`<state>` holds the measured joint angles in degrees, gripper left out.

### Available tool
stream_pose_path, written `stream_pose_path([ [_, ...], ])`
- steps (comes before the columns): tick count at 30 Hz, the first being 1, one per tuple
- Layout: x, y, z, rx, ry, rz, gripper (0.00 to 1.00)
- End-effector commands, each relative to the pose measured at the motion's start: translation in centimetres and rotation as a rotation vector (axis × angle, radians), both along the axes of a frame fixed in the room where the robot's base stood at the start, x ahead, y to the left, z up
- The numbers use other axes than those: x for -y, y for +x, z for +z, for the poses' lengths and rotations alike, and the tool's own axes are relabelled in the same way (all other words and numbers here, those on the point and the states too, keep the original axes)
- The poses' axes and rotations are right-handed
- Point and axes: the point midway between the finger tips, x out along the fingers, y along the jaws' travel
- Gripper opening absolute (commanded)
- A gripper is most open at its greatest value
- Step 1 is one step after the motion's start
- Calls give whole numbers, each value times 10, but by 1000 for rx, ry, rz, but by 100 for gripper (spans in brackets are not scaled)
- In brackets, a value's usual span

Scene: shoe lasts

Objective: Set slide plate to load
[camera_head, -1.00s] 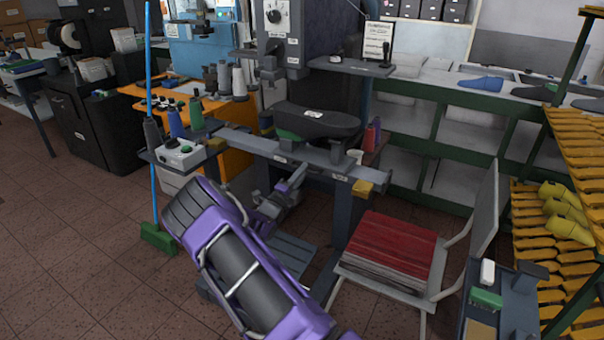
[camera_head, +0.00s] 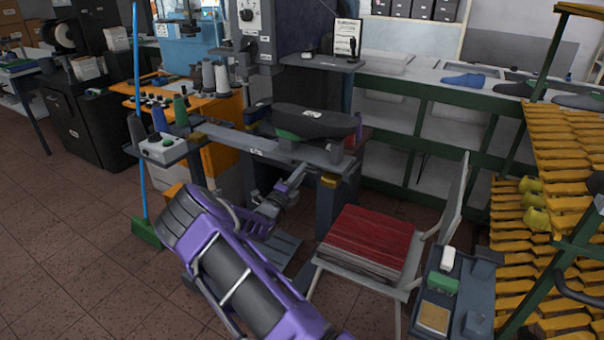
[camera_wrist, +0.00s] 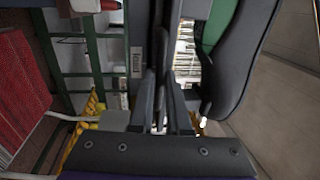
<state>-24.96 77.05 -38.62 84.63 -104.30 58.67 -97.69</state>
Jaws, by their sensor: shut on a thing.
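The slide plate (camera_head: 287,137), with a green pad at its left end, sits toward the right end of the grey rail (camera_head: 240,145) of the machine. A long black shoe-shaped piece (camera_head: 320,122) lies on top. My gripper (camera_head: 300,172) reaches up from below to the plate's near side. In the wrist view its fingers (camera_wrist: 161,118) are shut on a narrow dark handle (camera_wrist: 160,55). The black piece (camera_wrist: 240,65) and green pad (camera_wrist: 217,24) show right of the fingers. A small white label (camera_wrist: 136,62) on the rail is left of them, too small to read surely.
A chair with a red seat (camera_head: 368,242) stands close right of my arm. A small grey stand (camera_head: 455,290) and a rack of yellow lasts (camera_head: 550,170) are further right. A control box (camera_head: 163,148) is by the rail's left end. Floor is clear at the left.

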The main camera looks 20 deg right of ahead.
Motion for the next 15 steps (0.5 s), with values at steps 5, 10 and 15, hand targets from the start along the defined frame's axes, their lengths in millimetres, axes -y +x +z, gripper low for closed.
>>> stream_pose_path([
  [5, 2, -3, -2, -3, 0, -6, 0],
  [10, 3, -3, -2, -3, 0, -9, 0],
  [15, 4, -4, -3, -4, 1, -11, 27],
])
